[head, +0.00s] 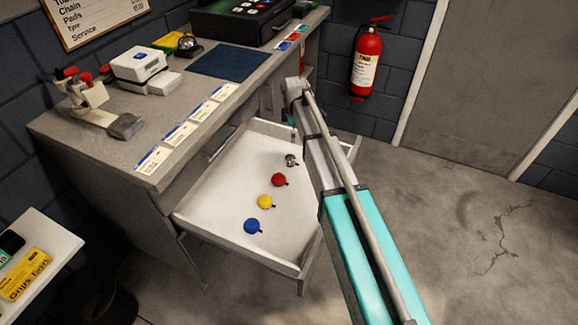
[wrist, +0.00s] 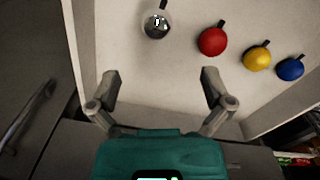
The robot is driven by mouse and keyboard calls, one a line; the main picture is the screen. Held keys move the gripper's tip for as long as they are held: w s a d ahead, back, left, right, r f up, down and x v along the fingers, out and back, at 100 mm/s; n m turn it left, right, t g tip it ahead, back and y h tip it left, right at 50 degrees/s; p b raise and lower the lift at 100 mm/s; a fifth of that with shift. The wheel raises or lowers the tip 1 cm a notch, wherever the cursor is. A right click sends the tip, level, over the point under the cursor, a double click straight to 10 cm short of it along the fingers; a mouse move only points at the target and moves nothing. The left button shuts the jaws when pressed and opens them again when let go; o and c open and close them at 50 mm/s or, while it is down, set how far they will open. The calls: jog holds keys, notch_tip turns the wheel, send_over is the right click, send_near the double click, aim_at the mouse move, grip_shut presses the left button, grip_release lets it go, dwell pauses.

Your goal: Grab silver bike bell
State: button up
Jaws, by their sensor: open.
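The silver bike bell (head: 291,160) lies in the open white drawer (head: 215,200), at the far end of a row of bells. In the wrist view the silver bell (wrist: 156,25) is at the top, ahead of my gripper (wrist: 160,80) and roughly centred between its fingers. My gripper is open and empty, and apart from the bell. A red bell (head: 279,180), a yellow bell (head: 264,202) and a blue bell (head: 252,226) lie in the same drawer.
The drawer's walls rise around the bells. The workbench (head: 110,160) above carries a scale-like white box (head: 138,63), a blue mat (head: 228,62) and price cards. A fire extinguisher (head: 367,62) hangs on the wall. The floor at right is clear.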

aim_at(291, 156)
jog(key=shift+w+a+f+n, duration=0.2)
jog(key=shift+w+a+n, duration=0.2)
jog(key=shift+a, duration=0.2)
jog(key=shift+f, duration=0.1)
notch_tip(291, 156, down, 8)
jog(key=b, duration=0.8)
jog(key=shift+f+b, duration=0.25)
jog(key=shift+b, duration=0.1)
jog(key=shift+w+f+b, duration=0.15)
jog(key=shift+f+b, duration=2.45)
jog(key=c, duration=1)
